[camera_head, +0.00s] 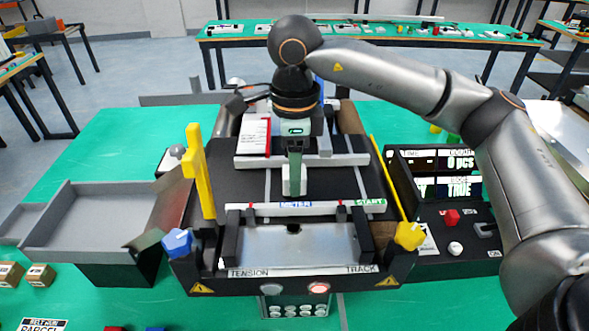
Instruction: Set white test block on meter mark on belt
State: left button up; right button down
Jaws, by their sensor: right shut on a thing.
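My right gripper (295,158) comes down from above over the middle of the black belt (325,184). It is shut on the white test block (294,187), a small upright piece showing below the fingers. The block is just behind the blue METER label (295,204) on the white front rail. I cannot tell whether its base touches the belt. The meter mark on the belt around the block is hidden or too small to make out. My left gripper is not in view.
A green START label (369,202) is right of METER. A yellow upright (199,172) and blue knob (178,242) stand left; a yellow knob (409,236) is front right. A grey tray (88,222) lies left, a control panel (449,208) right.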

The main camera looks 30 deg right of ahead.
jog(key=shift+c, duration=1.7)
grip_release()
jog(key=shift+f, duration=0.1)
jog(key=shift+r, duration=0.25)
notch_tip(320, 180, up, 12)
jog(key=p, duration=0.1)
jog(key=shift+p, duration=0.3)
jog(key=shift+f, duration=0.1)
